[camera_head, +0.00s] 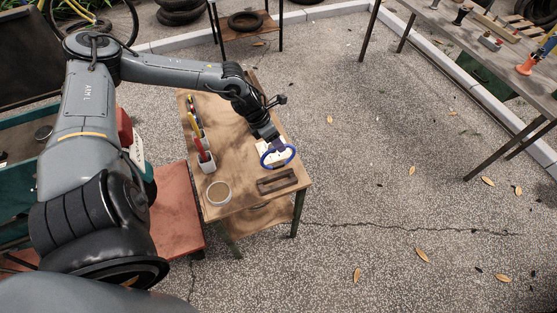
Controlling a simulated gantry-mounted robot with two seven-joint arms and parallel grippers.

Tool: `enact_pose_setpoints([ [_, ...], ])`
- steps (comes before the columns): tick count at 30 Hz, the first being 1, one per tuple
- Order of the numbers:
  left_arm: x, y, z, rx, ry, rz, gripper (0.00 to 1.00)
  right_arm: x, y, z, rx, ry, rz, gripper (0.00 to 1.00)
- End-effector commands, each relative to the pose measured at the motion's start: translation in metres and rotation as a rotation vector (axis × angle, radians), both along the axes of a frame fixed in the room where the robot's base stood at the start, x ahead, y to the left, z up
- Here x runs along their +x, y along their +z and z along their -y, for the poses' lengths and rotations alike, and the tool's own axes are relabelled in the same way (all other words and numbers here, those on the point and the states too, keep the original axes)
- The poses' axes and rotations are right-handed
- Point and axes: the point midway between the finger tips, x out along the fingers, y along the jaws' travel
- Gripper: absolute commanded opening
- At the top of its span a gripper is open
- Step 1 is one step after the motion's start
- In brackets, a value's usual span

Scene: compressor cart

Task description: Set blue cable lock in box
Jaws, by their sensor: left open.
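The blue cable lock (291,160) shows as a blue loop on the small wooden table, near its right edge. My left gripper (273,143) is open, pointing down right at the loop's upper part; I cannot tell whether it touches it. The gripper hides part of the loop. A pale, light-coloured patch shows by and inside the loop, partly hidden; I cannot tell what it is. A shallow dark brown rectangular tray or box (277,181) lies on the table in front of the loop. My right gripper is not in view.
The wooden table (245,205) also holds a round pale ring (218,193), like a tape roll, and a white holder (206,166) with coloured tools. A reddish platform (178,205) stands to the left. A workbench with tools is at the upper right. Open paving lies between.

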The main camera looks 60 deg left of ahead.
Motion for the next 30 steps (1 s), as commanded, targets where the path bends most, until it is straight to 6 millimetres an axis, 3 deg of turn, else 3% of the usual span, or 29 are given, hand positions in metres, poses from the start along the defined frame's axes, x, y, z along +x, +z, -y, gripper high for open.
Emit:
enact_pose_setpoints([
  [18, 0.019, -0.044, 0.013, -0.002, 0.001, 0.002, 0.45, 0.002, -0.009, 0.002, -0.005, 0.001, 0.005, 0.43],
  [28, 0.019, -0.047, 0.014, 0.001, -0.001, -0.002, 0.45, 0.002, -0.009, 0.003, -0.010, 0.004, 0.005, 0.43],
  [30, 0.019, -0.047, 0.014, 0.001, -0.001, -0.002, 0.34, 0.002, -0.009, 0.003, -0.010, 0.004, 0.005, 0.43],
])
